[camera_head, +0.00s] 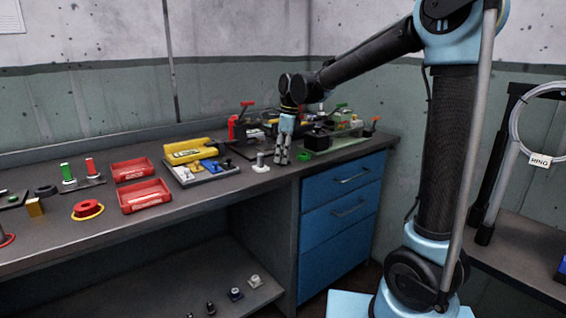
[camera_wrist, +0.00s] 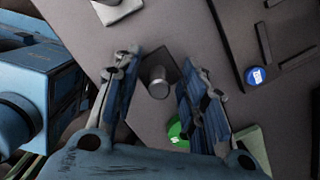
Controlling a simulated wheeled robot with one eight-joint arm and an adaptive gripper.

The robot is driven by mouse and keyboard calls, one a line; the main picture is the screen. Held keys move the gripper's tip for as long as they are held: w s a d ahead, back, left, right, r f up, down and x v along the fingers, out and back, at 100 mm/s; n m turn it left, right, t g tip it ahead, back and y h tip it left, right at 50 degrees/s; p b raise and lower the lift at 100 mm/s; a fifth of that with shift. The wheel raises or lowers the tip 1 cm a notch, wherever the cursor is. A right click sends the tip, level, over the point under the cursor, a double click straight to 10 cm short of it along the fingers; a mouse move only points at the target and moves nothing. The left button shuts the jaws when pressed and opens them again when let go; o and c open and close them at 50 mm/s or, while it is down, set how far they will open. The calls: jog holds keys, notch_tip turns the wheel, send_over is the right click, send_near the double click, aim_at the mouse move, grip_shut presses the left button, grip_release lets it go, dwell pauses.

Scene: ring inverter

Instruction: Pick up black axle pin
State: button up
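In the wrist view my gripper (camera_wrist: 159,62) is open, one finger on each side of a short upright cylinder (camera_wrist: 158,84). The cylinder has a grey metallic top and a dark patch beside it. It stands between the fingers with a visible gap on both sides. It may be the axle pin, but its black colour is not clear here. In the head view my fingers hide that spot.
A grey pin on a pale base (camera_head: 260,163) stands left of my gripper. A tray with yellow and blue parts (camera_head: 222,178) is further left. Red bins (camera_head: 145,196) stand beyond it.

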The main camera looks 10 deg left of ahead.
grip_shut()
